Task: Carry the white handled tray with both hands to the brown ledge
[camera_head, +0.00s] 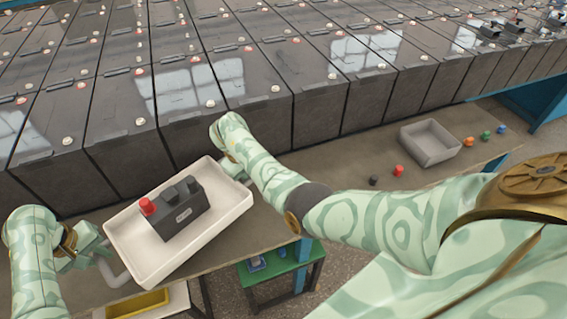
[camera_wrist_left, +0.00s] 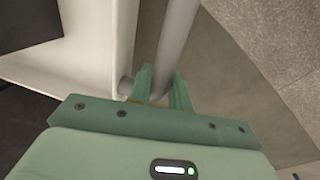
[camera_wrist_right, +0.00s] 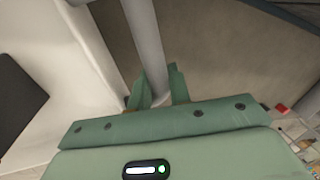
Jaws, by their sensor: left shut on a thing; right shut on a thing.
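The white handled tray (camera_head: 222,210) is in the head view at the lower left, tilted in the picture, over the brown ledge (camera_head: 335,168). I cannot tell whether it touches the ledge. A dark battery block with a red cap (camera_head: 180,208) sits in it. My left gripper (camera_head: 98,254) is shut on the tray's grey handle at the left end; the handle (camera_wrist_left: 172,50) runs between its fingers in the left wrist view. My right gripper (camera_head: 238,168) is at the other end, partly hidden by my arm; the right wrist view shows its fingers shut on that handle (camera_wrist_right: 146,45).
Rows of large dark batteries (camera_head: 185,90) stand behind the ledge. A grey bin (camera_head: 430,143) and several small coloured caps, one red (camera_head: 398,170), lie on the ledge's right part. A green stool (camera_head: 281,266) and a yellow tray (camera_head: 138,303) are below.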

